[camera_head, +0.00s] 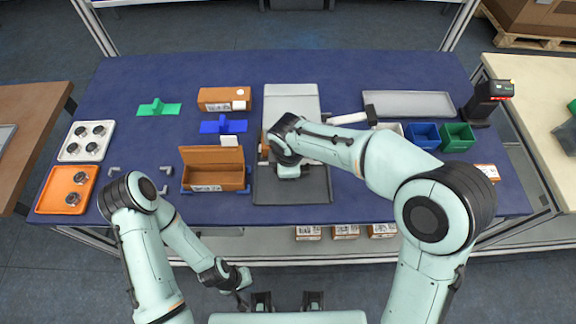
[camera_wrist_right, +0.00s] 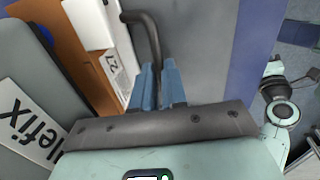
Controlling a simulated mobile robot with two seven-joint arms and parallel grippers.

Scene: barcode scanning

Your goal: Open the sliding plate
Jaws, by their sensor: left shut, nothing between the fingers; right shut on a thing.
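The work station in the middle of the table has a light grey plate (camera_head: 291,98) at the back and a dark grey plate (camera_head: 291,190) in front. My right gripper (camera_head: 288,171) is low over the back part of the dark plate, and my arm hides much of this area. In the right wrist view, its blue fingers (camera_wrist_right: 157,85) are shut on the lower end of a dark bent handle (camera_wrist_right: 148,32) beside a grey surface. My left gripper (camera_head: 241,303) is shut and empty, hanging in front of the table near the bottom edge.
A white and orange box (camera_wrist_right: 105,55) lies close left of the handle. An open brown box (camera_head: 213,177) stands left of the dark plate. Blue (camera_head: 423,135) and green (camera_head: 458,136) bins, and a scanner (camera_head: 487,100), stand at the right. Orange (camera_head: 66,189) and white (camera_head: 87,140) trays lie far left.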

